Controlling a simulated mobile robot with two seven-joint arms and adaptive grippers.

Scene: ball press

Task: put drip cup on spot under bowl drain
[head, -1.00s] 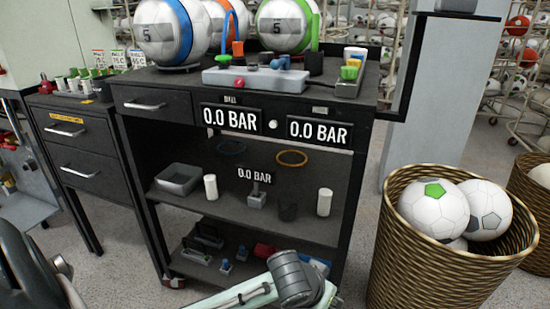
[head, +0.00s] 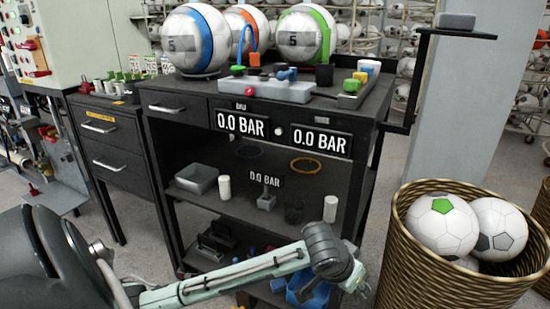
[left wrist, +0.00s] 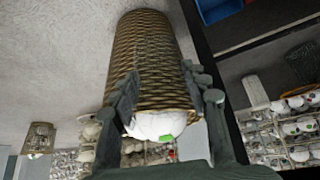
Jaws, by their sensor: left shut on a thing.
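My left gripper (head: 352,278) is in front of the black cart's lower right side, and its jaws are partly in view there. I cannot pick out the drip cup for certain. My right gripper is not in view.
The wicker basket of balls (head: 425,270) stands right of the cart, close to my left gripper. The middle shelf also holds a grey tray (head: 196,178) and another white cylinder (head: 224,188). A blue container (head: 308,290) is on the bottom shelf, partly behind my arm.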

